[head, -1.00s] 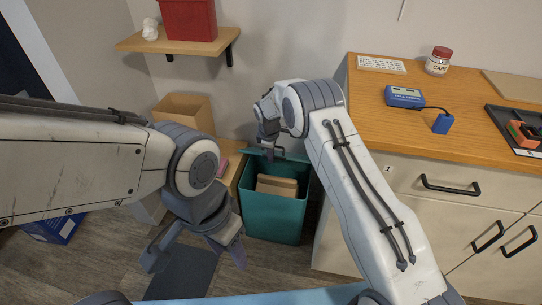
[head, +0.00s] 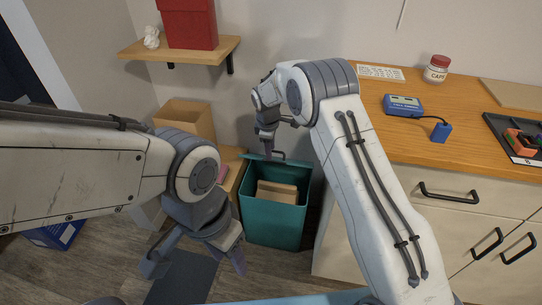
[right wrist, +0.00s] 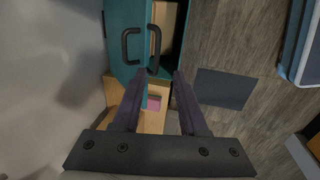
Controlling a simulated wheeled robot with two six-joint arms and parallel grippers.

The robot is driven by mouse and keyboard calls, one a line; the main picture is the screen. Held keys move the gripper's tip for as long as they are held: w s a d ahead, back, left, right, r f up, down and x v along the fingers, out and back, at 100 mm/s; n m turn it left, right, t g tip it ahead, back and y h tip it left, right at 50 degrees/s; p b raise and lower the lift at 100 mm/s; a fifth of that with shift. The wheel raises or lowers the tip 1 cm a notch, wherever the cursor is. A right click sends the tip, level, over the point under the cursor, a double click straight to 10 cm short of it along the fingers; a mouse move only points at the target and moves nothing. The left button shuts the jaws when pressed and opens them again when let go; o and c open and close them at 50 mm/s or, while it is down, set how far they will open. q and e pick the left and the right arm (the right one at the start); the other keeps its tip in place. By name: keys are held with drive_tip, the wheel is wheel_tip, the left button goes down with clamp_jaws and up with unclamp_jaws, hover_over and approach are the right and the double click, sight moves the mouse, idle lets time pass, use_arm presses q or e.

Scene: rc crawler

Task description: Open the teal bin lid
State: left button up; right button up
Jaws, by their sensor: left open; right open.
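The teal bin (head: 273,222) stands on the floor left of the cabinet, its top open with a cardboard box (head: 277,191) showing inside. Its teal lid (head: 294,161) is raised at the back, seen as a narrow strip. In the right wrist view the lid (right wrist: 118,42) shows with a black handle (right wrist: 126,46); a second black handle is beside it. My right gripper (right wrist: 160,76) is open and empty, its fingers apart from the handles. In the head view it hangs above the bin's back edge. My left gripper (head: 196,264) is open and empty, low left of the bin.
The wooden-topped cabinet (head: 424,135) stands to the right, holding a blue device (head: 403,105) and a jar (head: 437,69). A wall shelf (head: 180,48) with a red box (head: 187,25) is above left.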

drive_tip(key=shift+s+a+r, duration=0.1)
drive_tip(key=shift+s+r, duration=0.15)
drive_tip(key=shift+r, duration=0.8)
